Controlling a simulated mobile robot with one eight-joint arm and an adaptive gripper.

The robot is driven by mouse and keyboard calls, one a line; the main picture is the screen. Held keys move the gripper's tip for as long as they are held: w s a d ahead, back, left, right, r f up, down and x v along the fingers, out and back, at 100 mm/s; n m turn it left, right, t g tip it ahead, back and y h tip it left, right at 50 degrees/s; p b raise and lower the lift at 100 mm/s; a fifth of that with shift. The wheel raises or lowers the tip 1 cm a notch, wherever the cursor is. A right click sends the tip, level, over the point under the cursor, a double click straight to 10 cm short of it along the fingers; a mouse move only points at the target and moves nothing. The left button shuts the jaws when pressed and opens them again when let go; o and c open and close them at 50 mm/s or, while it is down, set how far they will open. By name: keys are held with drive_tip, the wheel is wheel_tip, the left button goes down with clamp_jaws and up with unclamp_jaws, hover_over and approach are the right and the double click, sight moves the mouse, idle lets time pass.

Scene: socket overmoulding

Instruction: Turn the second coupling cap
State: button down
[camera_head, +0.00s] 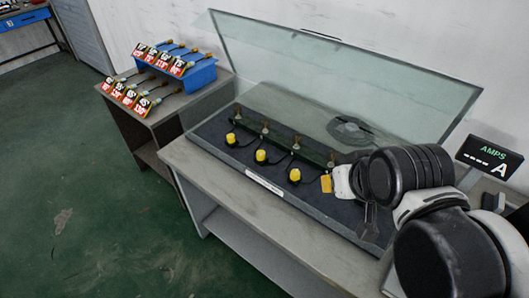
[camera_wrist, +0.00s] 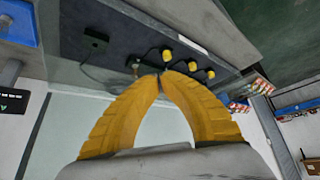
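Three yellow coupling caps show in the head view: one at the left (camera_head: 231,138), one in the middle (camera_head: 261,156) and one at the right (camera_head: 295,175). Each sits by a dark cable loop on the dark bench mat, in front of a bar with brass fittings (camera_head: 265,128). My gripper (camera_head: 326,184) is right of the right-hand cap and apart from it. In the wrist view, the yellow fingers of my gripper (camera_wrist: 160,75) meet at their tips with nothing seen between them. The caps appear beyond the tips, the nearest one (camera_wrist: 167,55) just above them. Which cap is second is not marked.
A raised glass lid (camera_head: 340,60) stands over the back of the bench (camera_head: 255,200). An AMPS display (camera_head: 490,158) is at the right. A side table at the left bears a blue rack (camera_head: 190,78) and red price-like tags. Green floor lies open at front left.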

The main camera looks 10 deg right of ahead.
idle(0.4)
drive_tip(key=c, duration=1.3)
unclamp_jaws()
drive_tip(key=shift+w+r, duration=0.1)
drive_tip(key=shift+r, duration=0.05)
drive_tip(key=shift+c, duration=0.2)
drive_tip(key=shift+o, duration=1.3)
drive_tip(key=w+a+r+m+g, duration=0.1)
drive_tip(key=w+a+r+m, duration=0.1)
drive_tip(key=w, duration=0.6)
drive_tip(key=shift+r+g, duration=0.4)
drive_tip(key=shift+r, duration=0.35)
drive_tip(key=m+g, duration=0.5)
drive_tip(key=m, duration=0.4)
hover_over(261, 152)
wheel_tip(261, 152, down, 18)
drive_tip(key=shift+r, duration=0.2)
wheel_tip(261, 152, down, 10)
drive_tip(key=b, duration=0.3)
drive_tip(key=shift+f, duration=0.1)
